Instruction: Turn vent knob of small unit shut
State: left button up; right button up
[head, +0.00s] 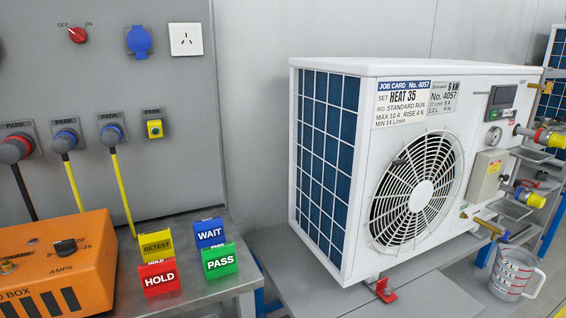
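A white heat pump unit (322,240) labelled 6 kW stands on a grey bench, with a round fan grille on its front. A job card (401,103) on it reads No. 4057, HEAT 35. A small brass fitting (540,86) sticks out at the unit's upper right edge; I cannot tell if it is the vent knob or how it is turned. A lower brass spout (484,226) points right, above a clear measuring jug (516,273). Neither of my grippers is in view.
A second unit (557,75) is partly visible at the far right. Yellow-ended hose connectors (553,139) project right of the first unit. An orange box (58,262) and coloured HOLD, RETEST, WAIT and PASS (219,261) cards stand at left. Cables hang from the wall panel (115,85).

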aim_at(547, 87)
jog(key=z, duration=0.35)
jog(key=k, duration=0.45)
jog(key=z, duration=1.3)
jog(key=i, duration=1.45)
jog(key=z, duration=1.35)
jog(key=i, duration=1.55)
jog(key=u, duration=1.9)
